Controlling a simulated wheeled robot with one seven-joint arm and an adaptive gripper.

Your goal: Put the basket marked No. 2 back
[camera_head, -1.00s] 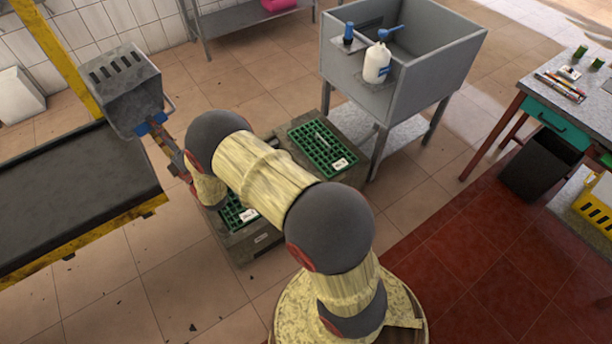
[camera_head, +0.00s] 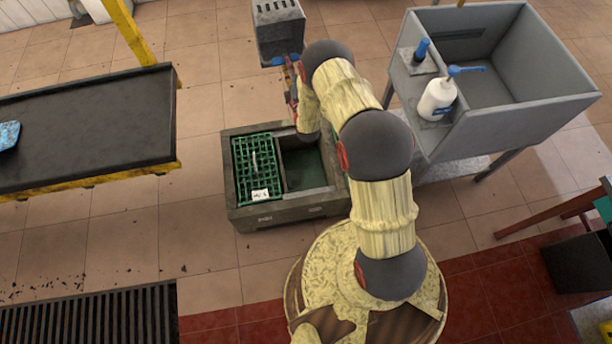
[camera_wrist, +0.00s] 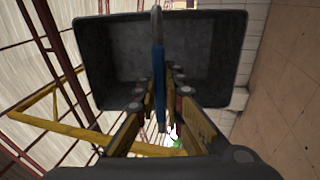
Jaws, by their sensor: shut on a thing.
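My gripper (camera_head: 293,64) is shut on the blue handle (camera_wrist: 158,65) of a grey slotted box (camera_head: 279,32), held up at the top of the head view beyond a grey tank. The wrist view shows the box's open dark inside (camera_wrist: 110,60). I can read no number on it. In the head view a green gridded basket (camera_head: 246,156) with a pale stem and a white tag (camera_head: 260,195) sits in the tank's left compartment; the tag is too small to read surely. The compartment beside it (camera_head: 304,172) shows no basket. My arm hides the tank's right end.
The grey tank (camera_head: 262,217) stands on the floor before my base. A black-topped table (camera_head: 90,120) with a yellow edge is at left. A grey sink (camera_head: 540,95) with a white bottle (camera_head: 437,100) is at right. A floor grate (camera_head: 90,325) lies at lower left.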

